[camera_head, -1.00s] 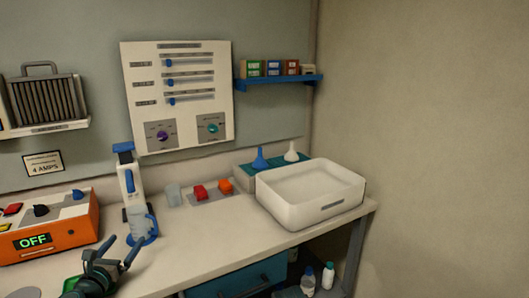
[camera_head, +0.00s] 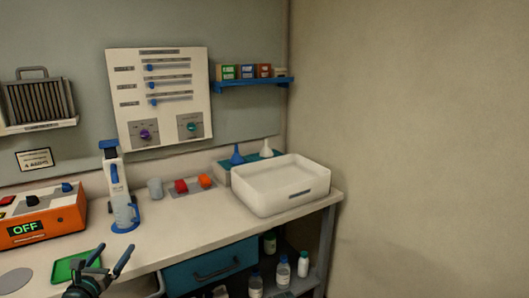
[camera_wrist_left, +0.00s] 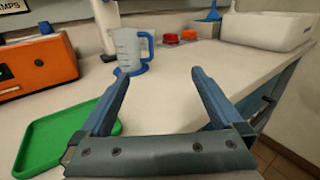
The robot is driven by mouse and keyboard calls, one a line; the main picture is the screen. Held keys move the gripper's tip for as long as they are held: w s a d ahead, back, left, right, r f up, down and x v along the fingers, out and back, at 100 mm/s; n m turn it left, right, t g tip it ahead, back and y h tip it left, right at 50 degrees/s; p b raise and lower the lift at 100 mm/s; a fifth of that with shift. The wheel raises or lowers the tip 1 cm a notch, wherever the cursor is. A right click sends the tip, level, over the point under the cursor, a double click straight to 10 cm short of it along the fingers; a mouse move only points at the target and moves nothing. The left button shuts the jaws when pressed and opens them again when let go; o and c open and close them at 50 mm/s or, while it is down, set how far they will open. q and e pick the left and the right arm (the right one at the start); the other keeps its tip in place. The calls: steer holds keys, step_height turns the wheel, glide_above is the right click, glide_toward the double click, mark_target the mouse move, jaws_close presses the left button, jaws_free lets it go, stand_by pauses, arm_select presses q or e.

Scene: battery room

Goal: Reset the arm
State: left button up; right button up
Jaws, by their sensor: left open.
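My left gripper (camera_head: 110,258) is at the bottom left of the head view, over the front edge of the bench. In the left wrist view its two blue fingers (camera_wrist_left: 160,100) are spread apart with nothing between them. A green tray (camera_head: 76,266) lies beside it on the bench, and this tray also shows at the left of the wrist view (camera_wrist_left: 50,142). A clear jug with a blue handle (camera_wrist_left: 131,47) stands beyond the fingertips, apart from them. My right gripper is not in either view.
An orange box reading OFF (camera_head: 42,227) stands at the left. A white dispenser (camera_head: 117,180), red and orange caps (camera_head: 181,186) and a white basin (camera_head: 281,187) stand along the bench (camera_head: 190,222). Bottles (camera_head: 283,272) sit on the shelf below. The bench's middle front is clear.

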arm_select(q)
steer(key=d+f+m+g+h, duration=0.1)
steer(key=d+m, duration=0.2)
steer(key=d, duration=0.1)
steer(key=w+d+f+m+g+h, duration=0.1)
steer(key=d+f+m+h, duration=0.1)
steer(key=d+m, duration=0.1)
steer(key=w+d+f+m+g+h, duration=0.1)
steer(key=d+m, duration=0.2)
steer(key=d, duration=0.3)
steer(key=shift+d+f+h, duration=0.1)
steer(key=shift+f+h, duration=0.2)
steer(key=shift+f, duration=0.05)
steer(key=s+d+f+m+g+h, duration=0.2)
steer(key=d+f+m+g, duration=0.35)
steer(key=d+m, duration=0.5)
steer(key=s+d+f+m+g+y, duration=0.4)
steer(key=s+d+f+m+g, duration=0.15)
steer(key=s+m, duration=0.35)
steer(key=s+d+f+m+g+y, duration=0.4)
steer(key=s+d+f+m, duration=0.25)
steer(key=m, duration=0.45)
step_height(320, 180, up, 17)
steer(key=s+p, duration=0.1)
steer(key=p, duration=1.6)
steer(key=shift+s+d+r, duration=0.15)
steer(key=shift+s+d, duration=0.05)
steer(key=shift+d, duration=0.05)
